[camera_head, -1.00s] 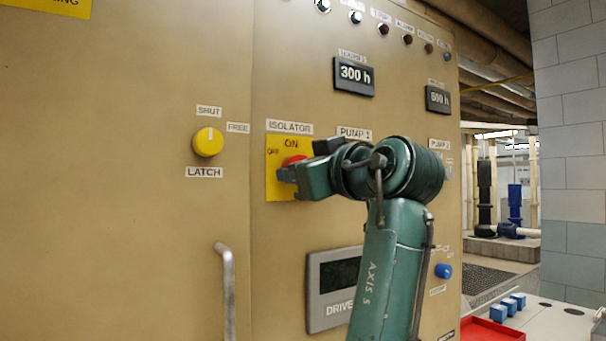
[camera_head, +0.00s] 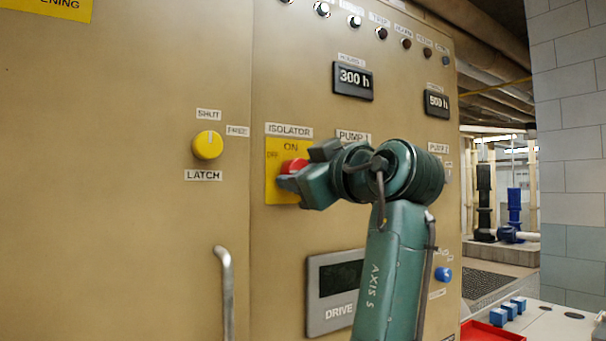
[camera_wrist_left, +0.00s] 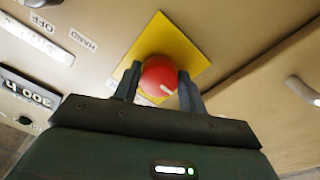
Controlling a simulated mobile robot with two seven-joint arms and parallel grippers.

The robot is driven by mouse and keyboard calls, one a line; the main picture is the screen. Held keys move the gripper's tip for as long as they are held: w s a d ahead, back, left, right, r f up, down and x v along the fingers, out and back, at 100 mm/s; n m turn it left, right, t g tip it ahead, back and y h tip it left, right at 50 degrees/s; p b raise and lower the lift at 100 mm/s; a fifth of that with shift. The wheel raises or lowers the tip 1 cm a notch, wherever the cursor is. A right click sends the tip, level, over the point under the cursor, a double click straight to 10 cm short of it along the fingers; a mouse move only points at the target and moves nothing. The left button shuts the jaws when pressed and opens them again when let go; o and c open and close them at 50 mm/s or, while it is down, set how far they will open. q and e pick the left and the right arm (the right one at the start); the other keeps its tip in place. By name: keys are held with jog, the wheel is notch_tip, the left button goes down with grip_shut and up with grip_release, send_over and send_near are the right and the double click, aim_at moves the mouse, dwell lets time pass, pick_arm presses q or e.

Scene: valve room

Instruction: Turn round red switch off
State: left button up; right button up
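The round red switch (camera_head: 294,166) sits on a yellow plate (camera_head: 285,194) under the ISOLATOR label, with ON printed above it and OFF to its upper left. My left gripper (camera_head: 305,168) is at the switch, partly covering it. In the left wrist view, the red switch (camera_wrist_left: 159,76) lies between the two fingers (camera_wrist_left: 160,84), one on each side, with no clear gap to either. A pale mark shows on the knob's face; part of its rim is hidden by the fingers. My right gripper is in neither view.
A yellow LATCH knob (camera_head: 207,145) and a metal door handle (camera_head: 226,290) are on the cabinet to the left. A DRIVE display (camera_head: 335,290) is below the gripper. A blue knob (camera_head: 443,274) and a red tray (camera_head: 487,332) are at lower right.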

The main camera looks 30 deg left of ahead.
pick_arm(q)
jog(key=o, duration=0.4)
jog(key=shift+d, duration=0.15)
jog(key=b+v, duration=0.2)
jog(key=v, duration=1.1)
jog(key=shift+b, duration=0.3)
jog(key=shift+s+r, duration=0.1)
